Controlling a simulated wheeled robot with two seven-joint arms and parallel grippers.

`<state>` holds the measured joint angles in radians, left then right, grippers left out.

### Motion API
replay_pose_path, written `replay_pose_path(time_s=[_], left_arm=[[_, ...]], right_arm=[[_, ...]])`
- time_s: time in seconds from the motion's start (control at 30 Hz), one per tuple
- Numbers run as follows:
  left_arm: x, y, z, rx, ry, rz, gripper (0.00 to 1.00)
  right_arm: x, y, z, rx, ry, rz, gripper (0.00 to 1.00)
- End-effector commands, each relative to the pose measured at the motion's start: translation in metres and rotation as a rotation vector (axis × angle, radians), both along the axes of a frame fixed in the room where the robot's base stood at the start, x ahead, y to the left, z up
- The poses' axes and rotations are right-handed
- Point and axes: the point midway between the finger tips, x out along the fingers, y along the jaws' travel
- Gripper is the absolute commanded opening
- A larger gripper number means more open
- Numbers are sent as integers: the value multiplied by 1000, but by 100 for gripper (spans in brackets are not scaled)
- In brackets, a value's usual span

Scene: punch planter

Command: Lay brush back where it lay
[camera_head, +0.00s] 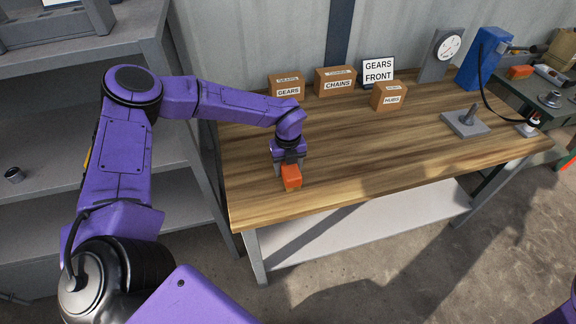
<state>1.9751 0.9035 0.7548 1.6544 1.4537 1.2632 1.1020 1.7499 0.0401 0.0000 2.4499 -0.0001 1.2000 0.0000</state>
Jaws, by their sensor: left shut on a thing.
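My left gripper (288,167) is over the near left part of the wooden workbench (350,165). It is shut on a small block-shaped orange thing with a tan lower edge, which I take to be the brush (291,177). The brush is at or just above the bench top, close to the front edge; I cannot tell whether it touches the wood. The gripper hides its far end. My right gripper is out of the picture.
Boxes marked GEARS (288,91), CHAINS (338,87) and HUBS (389,101) stand at the back, with a GEARS FRONT sign (378,70). A grey plate with a post (466,124) and a blue machine (481,62) are right. The middle bench is clear.

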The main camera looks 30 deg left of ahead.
Motion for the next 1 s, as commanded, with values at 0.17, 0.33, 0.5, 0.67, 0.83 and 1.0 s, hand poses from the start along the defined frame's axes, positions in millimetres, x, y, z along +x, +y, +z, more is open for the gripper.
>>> replay_pose_path(time_s=[0.17,0.33,0.5,0.67,0.83,1.0], left_arm=[[0,0,-4,0,0,0,29],[0,0,-3,0,0,0,83],[0,0,-3,0,0,0,83],[1,0,8,-1,-2,0,83],[1,0,48,-1,-6,0,83],[1,0,90,-1,-4,0,83]], right_arm=[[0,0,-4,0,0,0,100],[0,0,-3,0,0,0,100],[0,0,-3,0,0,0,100],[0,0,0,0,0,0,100],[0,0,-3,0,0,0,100],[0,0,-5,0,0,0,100]])
